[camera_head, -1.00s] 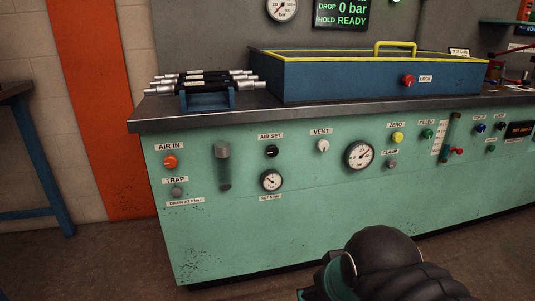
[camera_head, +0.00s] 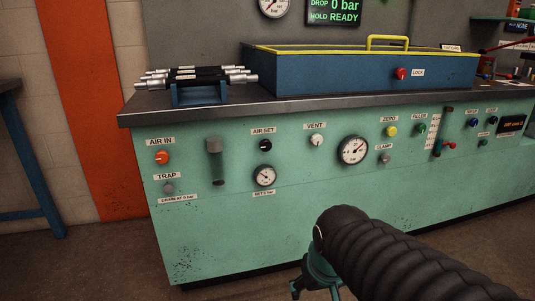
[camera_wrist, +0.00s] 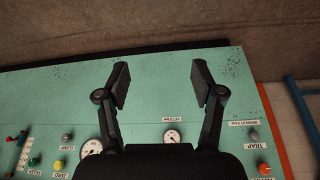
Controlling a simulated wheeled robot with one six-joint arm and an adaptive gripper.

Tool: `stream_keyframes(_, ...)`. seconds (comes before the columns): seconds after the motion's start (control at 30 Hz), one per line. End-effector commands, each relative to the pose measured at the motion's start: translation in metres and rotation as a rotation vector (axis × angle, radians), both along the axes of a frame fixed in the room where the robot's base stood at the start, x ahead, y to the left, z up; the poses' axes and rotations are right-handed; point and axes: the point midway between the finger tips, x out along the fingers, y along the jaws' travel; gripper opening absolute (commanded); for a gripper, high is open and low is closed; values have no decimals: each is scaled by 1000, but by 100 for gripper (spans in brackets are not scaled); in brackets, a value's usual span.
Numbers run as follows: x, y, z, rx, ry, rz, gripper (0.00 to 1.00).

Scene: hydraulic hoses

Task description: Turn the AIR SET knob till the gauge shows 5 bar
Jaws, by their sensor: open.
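The AIR SET knob (camera_head: 265,145) is a small black knob on the green bench front, under its label. The small round gauge (camera_head: 264,176) sits just below it, with a "SET 5 bar" label under it; its reading is too small to tell. In the wrist view, the picture is upside down and the small gauge (camera_wrist: 172,137) shows between the finger links; the AIR SET knob is hidden there. My gripper (camera_wrist: 161,83) is open and empty, its two dark fingers spread apart. In the head view, my arm is at the lower right, apart from the knob.
Beside the knob are the VENT knob (camera_head: 316,139), the orange AIR IN knob (camera_head: 162,157), the TRAP knob (camera_head: 168,188) and a larger gauge (camera_head: 353,149). A rack of hoses (camera_head: 200,94) and a blue tray (camera_head: 340,79) stand on the bench top. Floor in front is clear.

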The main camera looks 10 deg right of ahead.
Motion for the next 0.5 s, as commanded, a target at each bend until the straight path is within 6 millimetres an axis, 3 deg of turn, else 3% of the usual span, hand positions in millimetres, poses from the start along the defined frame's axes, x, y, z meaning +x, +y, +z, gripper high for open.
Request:
stream_keyframes(0.03,19,-4,-15,-8,-9,-8,67)
stream_keyframes(0.23,109,-20,-40,-28,-186,-43,67)
stream_keyframes(0.37,170,-26,-42,-19,-359,-61,67)
stream_keyframes(0.5,226,-25,-29,17,-565,-65,67)
